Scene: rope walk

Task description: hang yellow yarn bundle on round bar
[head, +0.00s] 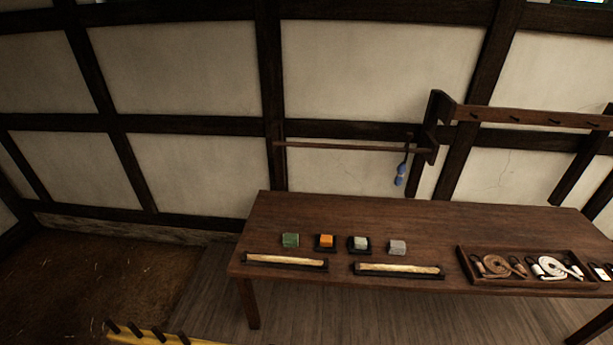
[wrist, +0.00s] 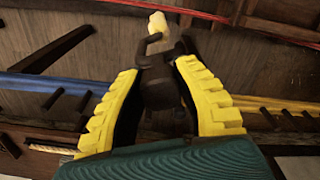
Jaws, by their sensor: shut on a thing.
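My gripper (wrist: 165,62) shows in the wrist view, with its two yellow ridged fingers closed in around a dark hook-like piece (wrist: 152,42). A small pale yellow piece, which looks like part of the yellow yarn bundle (wrist: 157,22), shows just beyond the hook; most of the bundle is hidden. The round bar (head: 340,146) is a thin brown rod running level along the wall in the head view, above the table. A blue bundle (head: 400,175) hangs by a dark hook near its right end. My gripper is not seen in the head view.
The long wooden table (head: 350,222) carries several small blocks, two narrow trays and a box of coiled cords (head: 525,284). A yellow strip with dark pegs (head: 155,338) shows at the lower left. Blue strands (wrist: 45,78) and red strands (wrist: 205,14) lie around my gripper. Most of the bar is bare.

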